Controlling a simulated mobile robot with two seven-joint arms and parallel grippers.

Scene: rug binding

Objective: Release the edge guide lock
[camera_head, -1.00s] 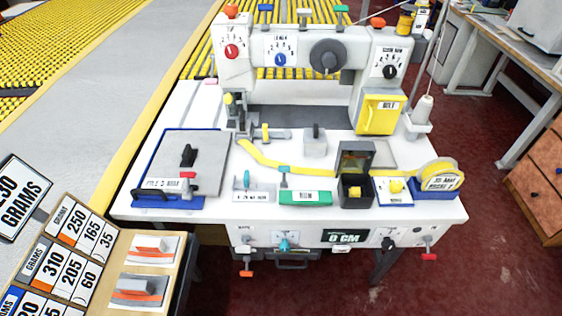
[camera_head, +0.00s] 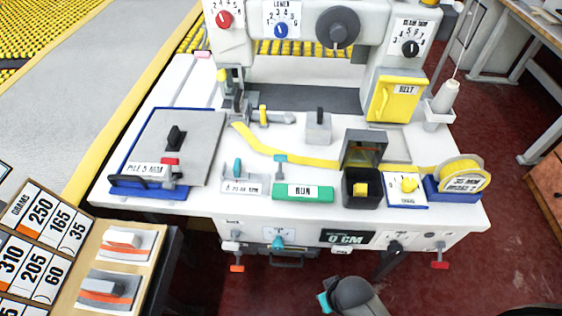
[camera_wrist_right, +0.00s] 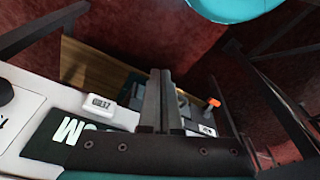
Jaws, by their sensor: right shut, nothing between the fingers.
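The small grey bar with a yellow lever (camera_head: 263,115), which looks like the edge guide, lies on the white table left of the middle in the head view. A small label that appears to read LOCK (camera_head: 233,220) sits on the table's front panel, above an orange-ended lever (camera_head: 237,267). My right gripper (camera_wrist_right: 165,76) is shut and empty in the right wrist view, near the front panel with its CM display (camera_wrist_right: 82,138). An orange knob (camera_wrist_right: 213,103) shows beyond the fingertips. In the head view, part of my right arm shows at the bottom. My left gripper is not in view.
On the table are a green RUN block (camera_head: 303,192), a black open box (camera_head: 360,190), a yellow tape roll (camera_head: 462,173) and a grey plate on a blue base (camera_head: 140,190). A teal knob (camera_head: 277,243) and a red-ended lever (camera_head: 440,264) stick out of the front panel.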

